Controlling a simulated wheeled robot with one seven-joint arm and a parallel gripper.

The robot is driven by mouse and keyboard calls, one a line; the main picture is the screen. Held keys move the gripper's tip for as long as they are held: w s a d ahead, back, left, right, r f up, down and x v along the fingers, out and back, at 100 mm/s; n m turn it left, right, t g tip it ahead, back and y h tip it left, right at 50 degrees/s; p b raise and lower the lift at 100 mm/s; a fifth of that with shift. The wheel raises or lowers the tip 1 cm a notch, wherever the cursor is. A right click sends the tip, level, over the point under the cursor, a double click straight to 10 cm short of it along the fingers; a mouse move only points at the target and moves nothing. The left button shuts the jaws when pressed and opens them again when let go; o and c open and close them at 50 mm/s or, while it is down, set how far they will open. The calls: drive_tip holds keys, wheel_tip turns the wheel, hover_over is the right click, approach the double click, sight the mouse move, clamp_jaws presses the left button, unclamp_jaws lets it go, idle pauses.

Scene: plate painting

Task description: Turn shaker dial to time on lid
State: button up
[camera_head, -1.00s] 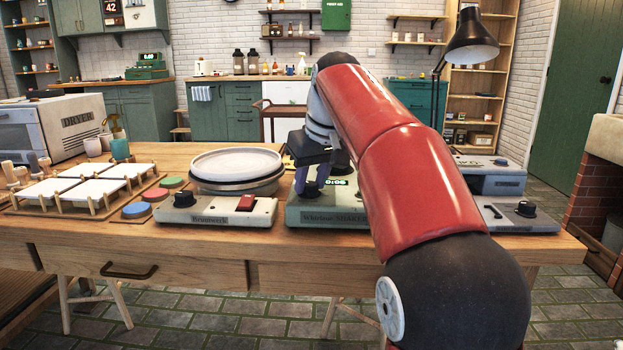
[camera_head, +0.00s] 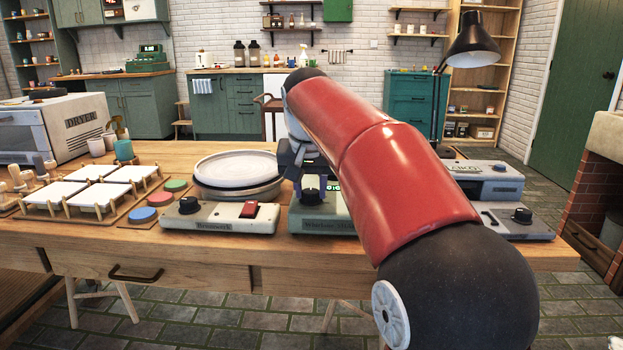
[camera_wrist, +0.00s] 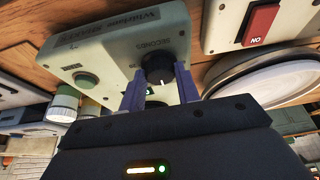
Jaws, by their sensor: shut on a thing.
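The shaker (camera_head: 318,222) is a pale green box near the table's front edge, partly covered by my arm. Its black dial (camera_head: 311,189) sits on top and also shows in the wrist view (camera_wrist: 158,68), with a white pointer mark. My gripper (camera_wrist: 159,84) is shut on the dial, one purple finger on each side. "SECONDS" is printed beside the dial.
A grey unit with a red switch (camera_head: 250,210) and a round white plate (camera_head: 238,169) stand just left of the shaker. Further left are white tiles on a rack (camera_head: 97,190) and coloured pads. Another grey device (camera_head: 515,225) stands to the right, below a lamp.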

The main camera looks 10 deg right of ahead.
sight(306, 210)
drive_tip(key=shift+a+m+h+p, duration=0.1)
drive_tip(key=shift+m+h+p, duration=0.4)
drive_tip(key=shift+m, duration=0.6)
drive_tip(key=o, duration=1)
drive_tip(key=shift+r, duration=0.1)
drive_tip(key=p+v, duration=0.1)
drive_tip(key=v, duration=0.6)
drive_tip(key=shift+r+p, duration=0.3)
drive_tip(key=shift+r, duration=0.1)
